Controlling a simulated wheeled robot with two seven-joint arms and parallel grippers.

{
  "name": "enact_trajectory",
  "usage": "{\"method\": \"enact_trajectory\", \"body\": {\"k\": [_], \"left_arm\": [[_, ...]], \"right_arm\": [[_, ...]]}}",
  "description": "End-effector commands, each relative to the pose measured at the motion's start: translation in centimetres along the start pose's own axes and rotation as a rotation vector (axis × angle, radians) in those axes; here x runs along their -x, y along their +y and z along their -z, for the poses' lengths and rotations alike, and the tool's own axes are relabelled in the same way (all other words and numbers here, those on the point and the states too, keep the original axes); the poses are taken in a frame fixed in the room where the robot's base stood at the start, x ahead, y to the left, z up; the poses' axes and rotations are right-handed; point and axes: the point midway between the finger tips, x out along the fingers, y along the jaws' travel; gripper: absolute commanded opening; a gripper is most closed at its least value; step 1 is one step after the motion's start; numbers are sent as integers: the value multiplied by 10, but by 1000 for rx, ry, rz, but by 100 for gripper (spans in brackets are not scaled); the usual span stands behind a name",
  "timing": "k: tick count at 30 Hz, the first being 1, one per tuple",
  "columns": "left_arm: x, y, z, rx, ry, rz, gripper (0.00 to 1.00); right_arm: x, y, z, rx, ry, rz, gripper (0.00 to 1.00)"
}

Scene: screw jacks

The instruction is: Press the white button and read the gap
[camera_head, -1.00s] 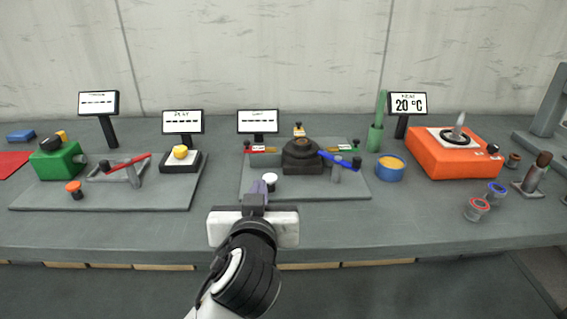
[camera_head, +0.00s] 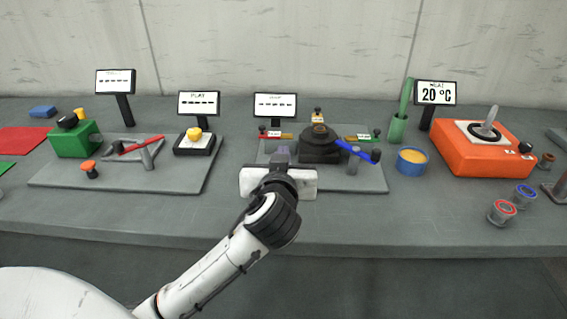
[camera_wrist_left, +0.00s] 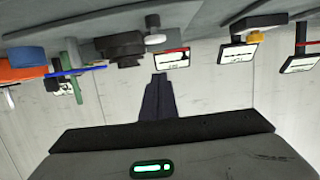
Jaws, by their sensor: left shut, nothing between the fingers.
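The white button (camera_wrist_left: 155,39) shows in the left wrist view, which is upside down, as a white cap on a dark base. In the head view it is hidden behind my left gripper (camera_head: 282,152). The left gripper is shut and empty, over the front of the middle plate. Its fingers (camera_wrist_left: 158,80) point toward the button area in the wrist view; I cannot tell contact. A screen (camera_head: 275,105) behind the plate shows only dashes; its small label is hard to read. A black screw jack (camera_head: 320,148) with a blue handle (camera_head: 358,152) stands right of the gripper. My right gripper is not in view.
Left stands a plate (camera_head: 120,178) with a green block (camera_head: 75,140), a red bar and a yellow button (camera_head: 194,133). Right are a blue cup (camera_head: 411,165), an orange box (camera_head: 478,155) and small jars (camera_head: 502,212).

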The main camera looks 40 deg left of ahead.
Motion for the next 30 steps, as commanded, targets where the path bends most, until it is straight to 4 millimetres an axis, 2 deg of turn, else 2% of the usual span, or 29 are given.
{"method": "enact_trajectory", "body": {"k": [4,6,12,25,30], "left_arm": [[-31,-1,2,-2,2,4,0],[-32,-1,-16,-5,-4,1,0],[-36,0,-35,-2,-1,-1,0],[-36,0,-40,-1,-1,-1,0],[-40,0,-55,3,-3,-1,0]], "right_arm": [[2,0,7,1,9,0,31],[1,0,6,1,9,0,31],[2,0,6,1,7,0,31],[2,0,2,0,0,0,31],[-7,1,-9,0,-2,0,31]]}}
